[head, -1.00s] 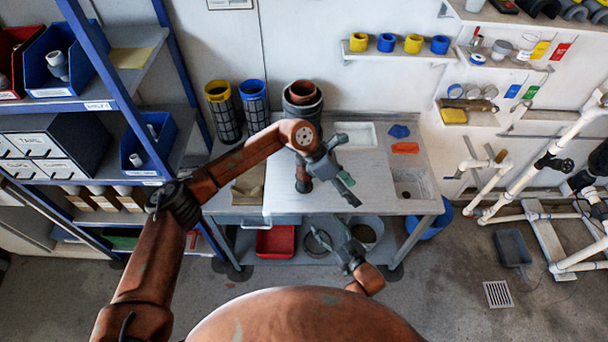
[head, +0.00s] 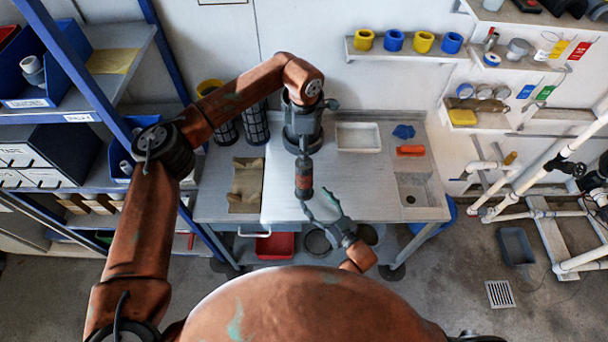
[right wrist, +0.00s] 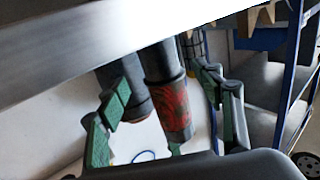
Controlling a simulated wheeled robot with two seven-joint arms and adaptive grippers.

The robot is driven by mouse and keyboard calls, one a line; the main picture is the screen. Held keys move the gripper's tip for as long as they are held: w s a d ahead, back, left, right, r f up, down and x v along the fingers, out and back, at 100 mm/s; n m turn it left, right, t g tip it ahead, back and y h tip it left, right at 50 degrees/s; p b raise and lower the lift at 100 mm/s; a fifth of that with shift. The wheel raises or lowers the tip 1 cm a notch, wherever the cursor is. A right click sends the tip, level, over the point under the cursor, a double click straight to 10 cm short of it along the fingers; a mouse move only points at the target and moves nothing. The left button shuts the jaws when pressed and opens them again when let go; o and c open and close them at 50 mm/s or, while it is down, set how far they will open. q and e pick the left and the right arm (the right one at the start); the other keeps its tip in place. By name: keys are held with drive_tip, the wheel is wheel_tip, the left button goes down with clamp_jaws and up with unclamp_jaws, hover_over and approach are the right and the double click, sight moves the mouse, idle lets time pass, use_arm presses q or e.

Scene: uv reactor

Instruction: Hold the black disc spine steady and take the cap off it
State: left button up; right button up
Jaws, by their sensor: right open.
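In the head view an upright black cylinder with a worn red band (head: 303,178) stands over the front of the bench, in line with a wider dark housing (head: 302,132). I take the cylinder for the spine or part of it; I cannot tell where its cap begins. My right gripper (head: 318,206) is open beside its lower end. In the right wrist view the red-banded cylinder (right wrist: 172,105) shows between the open green-padded fingers, with no clear contact. My left arm reaches over the housing; its gripper (head: 304,148) is largely hidden, and its jaws cannot be made out.
A white tray (head: 358,137), a blue item (head: 403,131) and an orange item (head: 410,150) lie on the bench right of the cylinder. Blue-framed shelves stand left.

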sight(308, 191)
drive_tip(key=x, duration=0.7)
drive_tip(key=shift+w+a, duration=0.2)
drive_tip(key=shift+w, duration=0.05)
drive_tip(key=shift+c, duration=0.5)
